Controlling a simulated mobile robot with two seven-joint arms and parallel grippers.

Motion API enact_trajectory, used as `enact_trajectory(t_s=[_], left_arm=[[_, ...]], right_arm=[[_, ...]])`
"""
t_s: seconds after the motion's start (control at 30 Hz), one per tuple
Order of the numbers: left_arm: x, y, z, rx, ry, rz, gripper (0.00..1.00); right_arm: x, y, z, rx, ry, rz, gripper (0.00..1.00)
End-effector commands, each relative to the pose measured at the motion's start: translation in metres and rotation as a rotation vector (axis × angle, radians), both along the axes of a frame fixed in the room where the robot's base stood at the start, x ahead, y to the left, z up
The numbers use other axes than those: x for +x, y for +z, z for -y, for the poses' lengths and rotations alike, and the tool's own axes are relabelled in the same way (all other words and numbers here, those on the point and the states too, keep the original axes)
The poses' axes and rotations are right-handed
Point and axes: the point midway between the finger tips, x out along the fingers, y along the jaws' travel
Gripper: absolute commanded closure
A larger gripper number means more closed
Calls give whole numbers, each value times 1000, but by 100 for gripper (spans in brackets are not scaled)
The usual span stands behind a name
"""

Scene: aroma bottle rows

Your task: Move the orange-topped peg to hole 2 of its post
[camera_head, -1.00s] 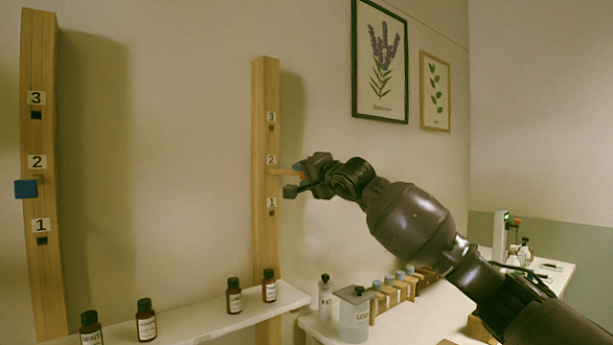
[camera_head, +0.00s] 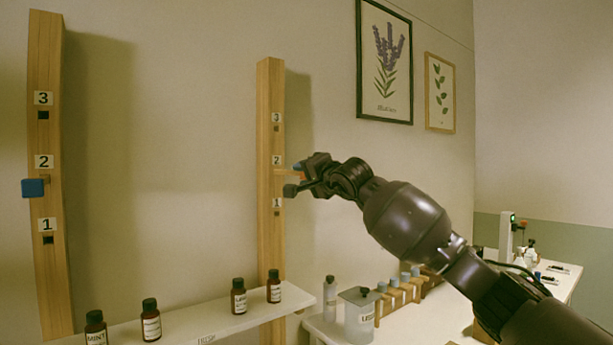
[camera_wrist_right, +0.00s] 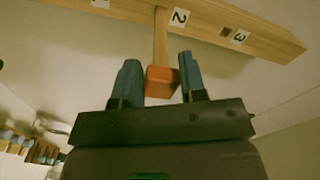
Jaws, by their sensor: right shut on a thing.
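The orange-topped peg (camera_head: 284,172) reaches from the right-hand wooden post (camera_head: 270,235) at the level just under label 2 (camera_head: 277,160). In the right wrist view its orange head (camera_wrist_right: 161,83) sits between the two blue fingers, and its pale shaft meets the post beside the "2" label (camera_wrist_right: 179,18). How deep the shaft sits is hidden. My right gripper (camera_head: 298,179) is shut on the orange head; it also shows in the right wrist view (camera_wrist_right: 159,65). Holes 3 and 1 of this post look empty. My left gripper is not in view.
A second post (camera_head: 45,285) at the left holds a blue-topped peg (camera_head: 33,187) at its label 2. Several brown bottles (camera_head: 239,296) stand on a white shelf below. A lidded jar (camera_head: 359,320) and a tube rack stand on the right table. Framed pictures hang on the wall.

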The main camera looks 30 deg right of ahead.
Motion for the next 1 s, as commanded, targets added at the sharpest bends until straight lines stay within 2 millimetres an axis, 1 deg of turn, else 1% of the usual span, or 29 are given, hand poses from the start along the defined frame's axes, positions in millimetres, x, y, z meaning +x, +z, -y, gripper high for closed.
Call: enact_trajectory(t_s=[0.03,0.07,0.23,0.67,0.77,0.87,1.0], left_arm=[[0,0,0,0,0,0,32],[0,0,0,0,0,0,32],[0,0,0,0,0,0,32],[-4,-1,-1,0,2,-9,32],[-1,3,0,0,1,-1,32],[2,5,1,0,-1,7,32],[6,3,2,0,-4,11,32]], right_arm=[[1,0,0,0,0,-1,85],[1,-1,0,0,0,-1,59],[1,0,0,0,0,-1,33],[1,0,0,0,0,-1,32],[-10,-1,2,-1,-1,0,32],[-26,-3,2,-3,-2,-1,32],[-50,-3,3,-4,-1,-2,32]])
